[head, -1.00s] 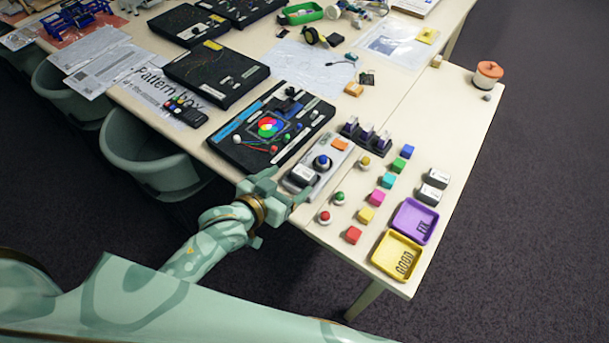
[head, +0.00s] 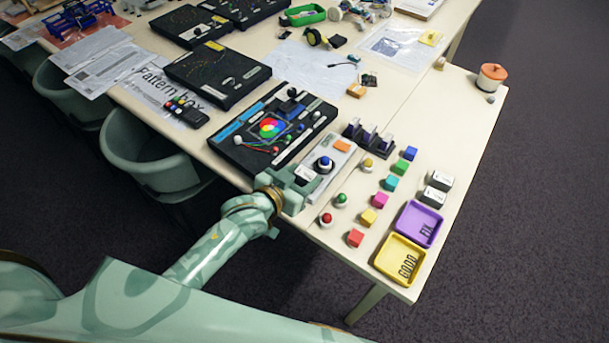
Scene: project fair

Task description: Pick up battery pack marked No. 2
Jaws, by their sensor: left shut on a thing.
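My left gripper (head: 302,182) reaches over the table's near left edge and is shut on a battery pack (head: 305,174). The pack has a white label and sits at the near end of a grey tester board (head: 330,160); the fingers hide part of it, and I cannot tell whether it is clear of the board. Two more black battery packs with white labels, one (head: 441,180) behind the other (head: 432,197), lie on the right side of the table. The numbers are too small to read. My right gripper is not in view.
A black board with a colour wheel (head: 235,146) lies just left of the tester board. Coloured cubes (head: 381,200) and round buttons (head: 342,199) stand to the right. A purple tray (head: 435,240) and a yellow GOOD tray (head: 384,262) lie at the near right corner.

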